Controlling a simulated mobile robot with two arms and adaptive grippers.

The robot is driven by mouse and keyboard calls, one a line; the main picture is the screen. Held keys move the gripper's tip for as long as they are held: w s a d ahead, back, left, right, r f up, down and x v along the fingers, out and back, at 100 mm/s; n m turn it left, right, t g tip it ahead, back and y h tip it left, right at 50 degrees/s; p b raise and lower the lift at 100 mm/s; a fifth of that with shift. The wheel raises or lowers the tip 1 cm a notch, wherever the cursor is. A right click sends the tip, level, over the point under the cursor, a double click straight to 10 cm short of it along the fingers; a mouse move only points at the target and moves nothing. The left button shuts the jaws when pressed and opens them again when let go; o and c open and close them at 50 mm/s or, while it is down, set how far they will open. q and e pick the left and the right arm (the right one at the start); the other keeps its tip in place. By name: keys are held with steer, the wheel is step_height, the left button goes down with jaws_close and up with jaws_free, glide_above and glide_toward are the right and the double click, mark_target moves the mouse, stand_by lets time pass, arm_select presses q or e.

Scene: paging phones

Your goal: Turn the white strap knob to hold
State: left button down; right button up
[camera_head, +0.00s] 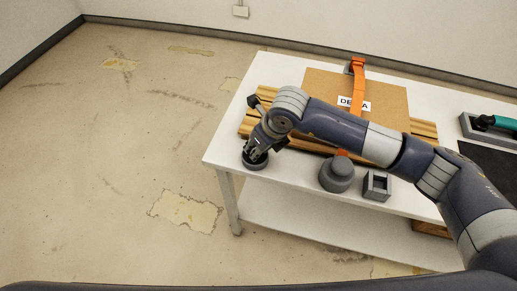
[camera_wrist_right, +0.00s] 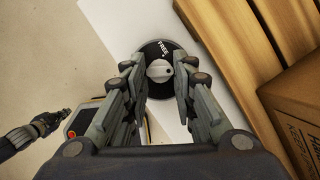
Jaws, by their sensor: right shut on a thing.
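The white strap knob (camera_wrist_right: 159,71) shows in the right wrist view, on a dark round dial. The word FREE is on the dial's upper part. HOLD cannot be read; part of the dial lies behind the fingers. My right gripper (camera_wrist_right: 159,68) is shut on the knob, with one finger on each side. In the head view my right gripper (camera_head: 256,151) is over the dark round dial (camera_head: 256,162) at the table's near left corner. A small arm end, apparently my left gripper (camera_wrist_right: 60,117), shows at the left of the wrist view, too small to judge.
A cardboard box (camera_head: 390,98) with an orange strap (camera_head: 358,90) lies on wooden slats (camera_head: 424,129) on the white table (camera_head: 285,68). A grey round knob (camera_head: 337,176) and a small grey square holder (camera_head: 376,186) stand near the front edge. Floor to the left is clear.

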steer(key=shift+a+m+t+h+b, duration=0.15)
steer(key=shift+m+t+h+b, duration=0.2)
steer(key=shift+m+b, duration=0.9)
steer(key=shift+r+m, duration=0.1)
steer(key=shift+m, duration=0.25)
steer(key=o, duration=1.1)
steer(key=shift+c, duration=0.2)
steer(key=shift+s, duration=0.1)
steer(key=v, duration=1.2)
steer(key=shift+a, duration=0.1)
